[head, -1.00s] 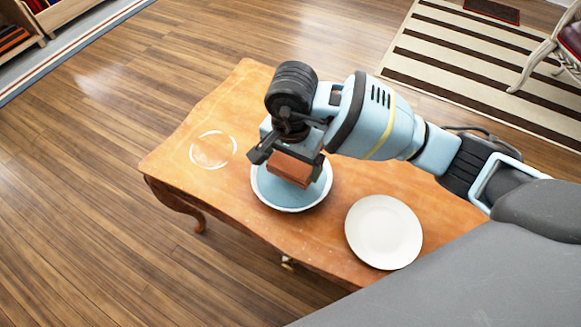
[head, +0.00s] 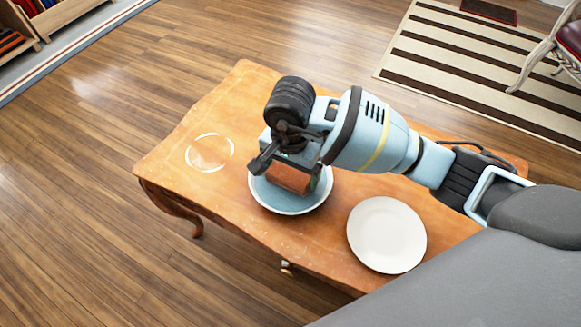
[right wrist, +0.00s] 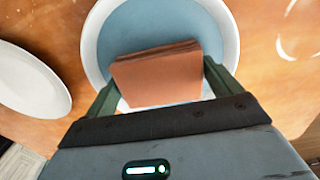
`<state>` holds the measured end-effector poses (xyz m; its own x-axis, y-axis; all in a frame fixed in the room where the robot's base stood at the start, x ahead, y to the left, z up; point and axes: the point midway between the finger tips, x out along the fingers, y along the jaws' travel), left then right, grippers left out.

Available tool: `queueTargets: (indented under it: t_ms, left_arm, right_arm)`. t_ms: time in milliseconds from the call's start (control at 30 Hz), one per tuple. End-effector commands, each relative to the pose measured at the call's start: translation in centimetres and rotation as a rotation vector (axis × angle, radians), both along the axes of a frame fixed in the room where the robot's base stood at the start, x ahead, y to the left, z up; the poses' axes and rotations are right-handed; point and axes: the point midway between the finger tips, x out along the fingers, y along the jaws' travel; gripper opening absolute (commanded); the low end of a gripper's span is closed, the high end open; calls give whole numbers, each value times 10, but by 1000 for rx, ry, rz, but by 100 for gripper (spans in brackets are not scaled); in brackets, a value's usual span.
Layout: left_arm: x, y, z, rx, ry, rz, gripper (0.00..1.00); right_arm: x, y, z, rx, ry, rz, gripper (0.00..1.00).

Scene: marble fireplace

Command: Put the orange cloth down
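The orange cloth (head: 289,178) is a folded, brick-like bundle over the blue-and-white bowl (head: 298,207) on the wooden table. My right gripper (head: 291,171) points down over the bowl, with the cloth between its fingers. In the right wrist view the cloth (right wrist: 158,76) spans the space between the two fingertips (right wrist: 162,78), and the fingers appear to press on its sides. The bowl's blue inside (right wrist: 150,27) shows beyond it. Whether the cloth touches the bowl's bottom cannot be told. My left gripper is not in view.
A white plate (head: 387,235) lies on the table (head: 240,110) to the right of the bowl. A pale ring mark (head: 209,152) is on the bare tabletop to the left. A striped rug (head: 480,60) and a chair (head: 555,45) are beyond the table.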

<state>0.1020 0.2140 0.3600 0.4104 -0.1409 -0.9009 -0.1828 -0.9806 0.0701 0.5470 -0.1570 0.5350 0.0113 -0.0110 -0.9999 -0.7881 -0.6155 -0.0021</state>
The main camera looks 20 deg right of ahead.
Motion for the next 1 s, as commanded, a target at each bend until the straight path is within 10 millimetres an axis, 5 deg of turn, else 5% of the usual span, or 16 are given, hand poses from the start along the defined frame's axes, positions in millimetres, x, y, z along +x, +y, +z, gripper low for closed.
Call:
queueTargets:
  t_ms: [433, 1000]
  left_arm:
    - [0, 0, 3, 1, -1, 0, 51]
    - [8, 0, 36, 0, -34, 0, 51]
  right_arm:
    - [0, 0, 10, 0, -2, 0, 100]
    - [-1, 1, 110, 1, -3, 0, 100]
